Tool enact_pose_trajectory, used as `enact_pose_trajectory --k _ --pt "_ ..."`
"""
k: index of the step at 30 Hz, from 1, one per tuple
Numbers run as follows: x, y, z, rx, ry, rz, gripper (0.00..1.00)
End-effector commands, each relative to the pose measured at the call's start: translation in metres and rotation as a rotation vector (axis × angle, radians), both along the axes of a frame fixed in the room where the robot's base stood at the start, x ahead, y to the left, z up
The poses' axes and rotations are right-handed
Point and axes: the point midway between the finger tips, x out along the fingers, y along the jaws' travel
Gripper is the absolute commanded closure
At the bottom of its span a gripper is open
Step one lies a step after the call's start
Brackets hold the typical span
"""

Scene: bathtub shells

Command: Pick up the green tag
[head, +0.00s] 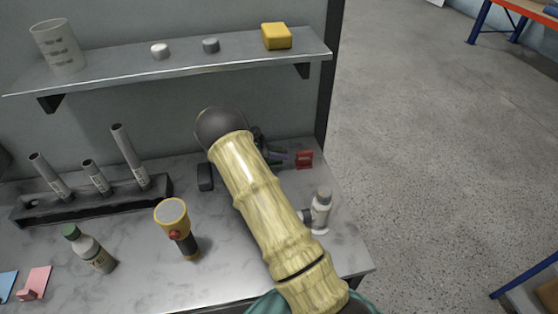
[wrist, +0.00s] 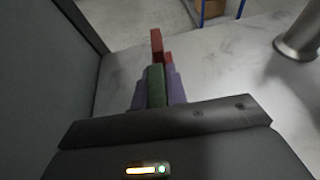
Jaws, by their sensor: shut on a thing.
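The green tag (wrist: 156,88) shows in the wrist view as a narrow green strip between the two purple-grey fingers of my gripper (wrist: 157,80). The fingers are shut on it, one along each side. In the head view my gripper (head: 280,157) is low over the right back part of the counter, largely hidden by my arm, and only a little dark green shows there. I cannot tell whether the tag touches the counter.
A red tag-like piece (head: 304,159) stands just past my fingertips; it also shows in the wrist view (wrist: 156,46). A shelf (head: 190,66) hangs above.

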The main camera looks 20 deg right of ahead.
Motion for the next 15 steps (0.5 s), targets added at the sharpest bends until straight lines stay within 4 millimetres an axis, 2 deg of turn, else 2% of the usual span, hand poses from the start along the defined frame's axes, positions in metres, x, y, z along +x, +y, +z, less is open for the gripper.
enact_pose_trajectory --k 3,9,15 --pt "0.0 0.0 0.025 0.0 -0.005 0.0 1.0" --pt "0.0 0.001 0.059 -0.001 -0.003 0.001 1.0" --pt "0.0 0.0 0.07 0.0 0.0 0.001 1.0"
